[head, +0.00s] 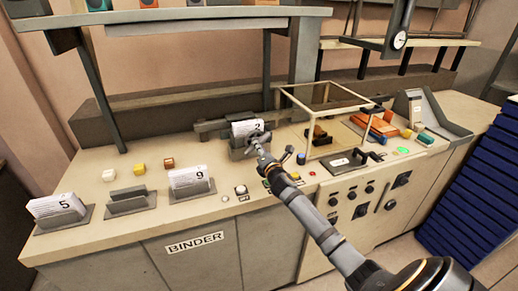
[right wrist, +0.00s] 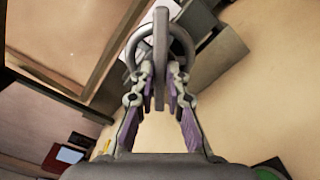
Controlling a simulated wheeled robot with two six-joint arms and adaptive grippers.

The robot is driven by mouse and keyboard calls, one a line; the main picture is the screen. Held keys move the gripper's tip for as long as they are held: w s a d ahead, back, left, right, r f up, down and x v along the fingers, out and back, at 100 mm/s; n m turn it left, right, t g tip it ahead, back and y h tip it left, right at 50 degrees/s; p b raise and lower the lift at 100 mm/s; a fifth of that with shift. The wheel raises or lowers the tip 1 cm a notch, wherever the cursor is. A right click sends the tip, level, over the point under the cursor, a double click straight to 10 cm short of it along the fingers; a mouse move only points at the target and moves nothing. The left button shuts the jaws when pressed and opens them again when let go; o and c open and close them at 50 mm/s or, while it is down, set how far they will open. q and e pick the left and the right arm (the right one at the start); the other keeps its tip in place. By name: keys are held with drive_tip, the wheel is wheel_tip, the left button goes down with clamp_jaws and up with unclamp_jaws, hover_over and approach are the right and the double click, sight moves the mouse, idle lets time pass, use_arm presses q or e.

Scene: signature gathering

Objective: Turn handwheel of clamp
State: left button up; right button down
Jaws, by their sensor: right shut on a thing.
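The clamp (head: 236,154) stands on the bench beside a paper stack marked 2 (head: 243,127). My right gripper (head: 258,146) reaches the clamp's front from the lower right and partly hides it. In the right wrist view, the grey handwheel (right wrist: 161,20) is a ring with a flat bar across it, at the top centre. My right gripper's fingertips (right wrist: 160,72) are shut on the handwheel, one finger on each side of the bar. My left gripper is not in view.
Paper stacks marked 5 (head: 57,207) and 9 (head: 190,182) stand in holders at the left. A clear box with a frame (head: 325,107) stands right of the clamp. A panel with knobs (head: 360,200) forms the bench front. Blue trays (head: 480,190) are stacked at the far right.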

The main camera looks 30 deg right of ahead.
drive_tip(key=shift+r+m+b, duration=0.1)
drive_tip(key=shift+m+b, duration=2.75)
drive_tip(key=shift+m, duration=4.95)
drive_tip(key=c, duration=1.4)
unclamp_jaws()
drive_tip(key=shift+o, duration=0.2)
drive_tip(key=shift+s, duration=0.1)
drive_tip(key=v, duration=1.2)
